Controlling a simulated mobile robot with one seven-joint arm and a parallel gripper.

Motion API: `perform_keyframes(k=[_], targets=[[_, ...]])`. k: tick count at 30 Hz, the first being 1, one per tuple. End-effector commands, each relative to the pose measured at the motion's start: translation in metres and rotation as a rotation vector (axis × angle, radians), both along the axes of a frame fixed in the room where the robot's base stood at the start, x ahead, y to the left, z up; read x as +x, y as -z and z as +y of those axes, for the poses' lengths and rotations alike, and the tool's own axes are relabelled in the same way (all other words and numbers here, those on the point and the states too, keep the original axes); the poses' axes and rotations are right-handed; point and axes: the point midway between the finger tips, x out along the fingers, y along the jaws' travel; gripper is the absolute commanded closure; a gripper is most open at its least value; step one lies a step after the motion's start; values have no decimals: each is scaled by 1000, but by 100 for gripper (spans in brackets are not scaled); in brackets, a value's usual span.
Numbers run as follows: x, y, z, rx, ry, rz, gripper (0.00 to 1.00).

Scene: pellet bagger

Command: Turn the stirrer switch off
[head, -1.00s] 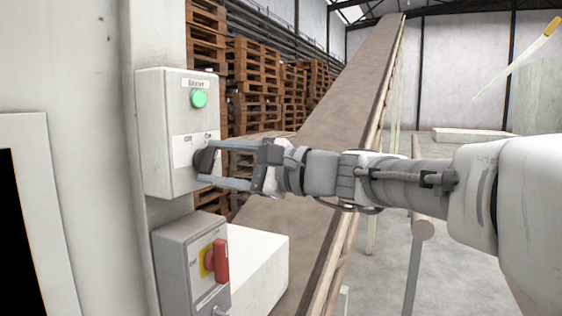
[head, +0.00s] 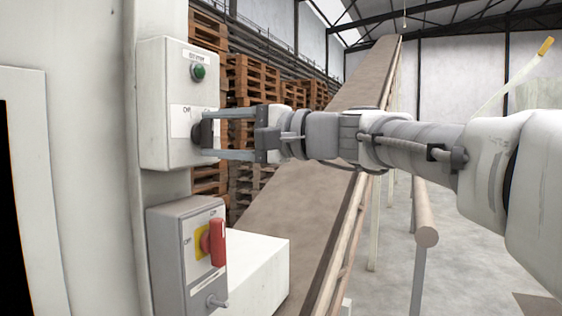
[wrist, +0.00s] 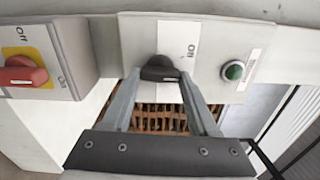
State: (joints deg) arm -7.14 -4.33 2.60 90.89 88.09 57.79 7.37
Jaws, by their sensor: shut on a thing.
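The stirrer box (head: 156,105) is a pale grey box on the wall at left, labelled "Stirrer". Its green lamp (head: 199,72) looks dark, and it also shows dark in the wrist view (wrist: 234,70). Below the lamp is the black stirrer switch knob (head: 204,133), with Off and On marks on a white plate. My gripper (head: 205,134) is shut on the knob, one finger above and one below in the head view. In the wrist view the knob (wrist: 158,67) sits between the two fingertips. The fingers partly hide the On mark.
A grey box (head: 170,250) with a red rotary handle (head: 217,243) on a yellow plate sits just below. A white block (head: 258,275) is beside it. An inclined conveyor (head: 300,190) rises behind my arm, with stacked pallets (head: 255,85) beyond.

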Motion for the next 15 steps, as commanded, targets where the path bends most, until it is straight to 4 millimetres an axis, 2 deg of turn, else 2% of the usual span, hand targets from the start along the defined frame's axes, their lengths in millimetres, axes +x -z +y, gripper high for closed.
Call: perform_keyframes(k=[1,15], targets=[[0,7,0,-17,0,-44,96],[0,2,0,-168,0,-401,96]])
